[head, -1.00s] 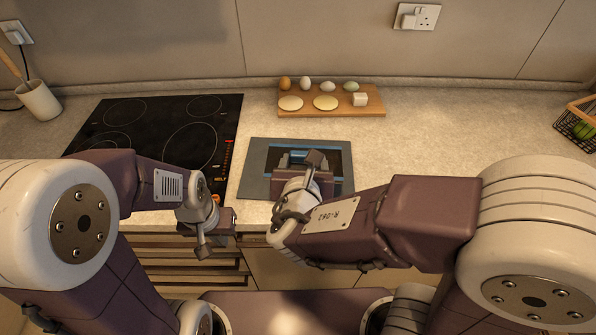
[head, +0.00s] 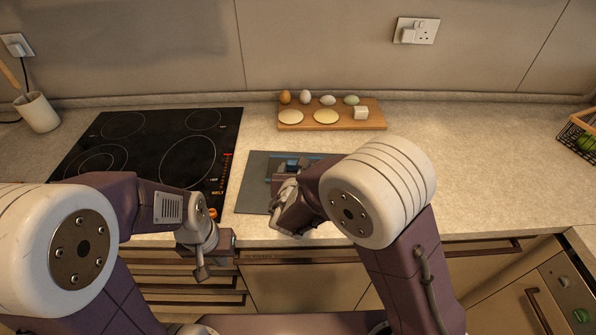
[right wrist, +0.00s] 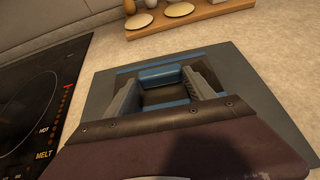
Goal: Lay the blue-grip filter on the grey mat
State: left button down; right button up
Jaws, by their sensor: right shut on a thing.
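The grey mat (head: 252,190) lies on the counter right of the hob; it also shows in the right wrist view (right wrist: 245,75). The dark, blue-edged filter is over the mat, its blue grip (right wrist: 160,76) between the fingers of my right gripper (right wrist: 160,92). The filter (head: 291,162) shows only partly in the head view, because my right arm covers its right side. I cannot tell whether it touches the mat. My right gripper (head: 287,180) is shut on it. My left gripper (head: 203,262) is at the counter's front edge, left of the mat; its jaw opening is unclear.
A black hob (head: 150,150) lies left of the mat. A wooden board (head: 335,120) with eggs, pale rounds and a white block stands behind it. A wire basket (head: 580,130) is at far right, a white mug (head: 38,112) at far left. The counter right of the mat is bare.

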jog(key=shift+r, duration=0.1)
jog(key=o, duration=1.6)
jog(key=shift+r, duration=0.15)
jog(key=p+v, duration=0.1)
jog(key=v, duration=1)
jog(key=shift+s, duration=0.5)
